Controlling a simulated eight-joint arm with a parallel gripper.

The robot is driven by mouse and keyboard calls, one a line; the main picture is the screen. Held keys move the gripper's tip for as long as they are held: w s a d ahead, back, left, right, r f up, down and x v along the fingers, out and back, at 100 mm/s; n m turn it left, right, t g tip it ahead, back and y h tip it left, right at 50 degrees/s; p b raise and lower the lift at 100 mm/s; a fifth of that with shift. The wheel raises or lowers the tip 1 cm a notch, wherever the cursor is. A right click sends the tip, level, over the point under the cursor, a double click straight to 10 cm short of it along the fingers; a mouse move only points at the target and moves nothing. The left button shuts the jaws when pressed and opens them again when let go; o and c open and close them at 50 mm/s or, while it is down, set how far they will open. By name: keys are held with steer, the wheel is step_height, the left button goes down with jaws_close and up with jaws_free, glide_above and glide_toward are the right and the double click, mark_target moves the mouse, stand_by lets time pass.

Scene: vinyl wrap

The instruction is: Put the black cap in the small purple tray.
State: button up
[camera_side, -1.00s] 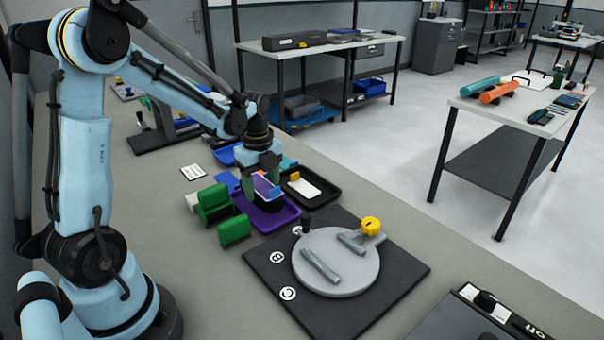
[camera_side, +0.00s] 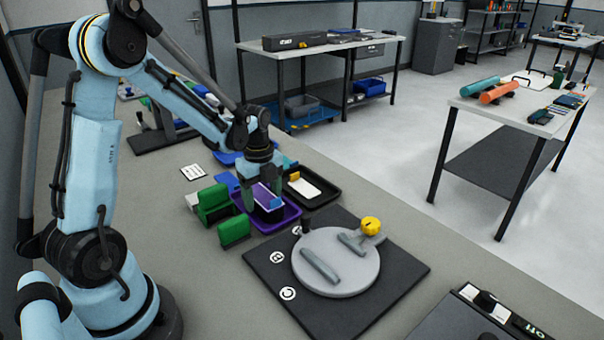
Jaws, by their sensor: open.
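The small purple tray (camera_side: 284,220) sits on the bench between the green blocks and a black tray. My gripper (camera_side: 263,198) is over this tray, pointing down, with its fingers apart. A small dark piece (camera_side: 267,214), which looks like the black cap, is in the tray just below the fingers. I cannot tell whether a finger touches the dark piece. Another short black upright piece (camera_side: 306,223) stands at the back left edge of the grey disc.
Green blocks (camera_side: 233,230) stand close left of the purple tray. A black tray (camera_side: 318,198) with a white item is close on the right. The grey round plate (camera_side: 340,283) with a yellow knob (camera_side: 371,226) lies on a dark mat (camera_side: 268,262) in front.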

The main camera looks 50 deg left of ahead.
step_height(320, 180, up, 12)
steer(key=s+d+n+t, duration=0.3)
steer(key=d+n, duration=0.4)
steer(key=n, duration=0.2)
steer(key=s+d+n+t, duration=0.3)
steer(key=d+n+t, duration=0.1)
steer(key=d+n, duration=0.3)
steer(key=shift+d+n, duration=0.25)
steer(key=shift+n, duration=0.75)
steer(key=shift+r, duration=0.1)
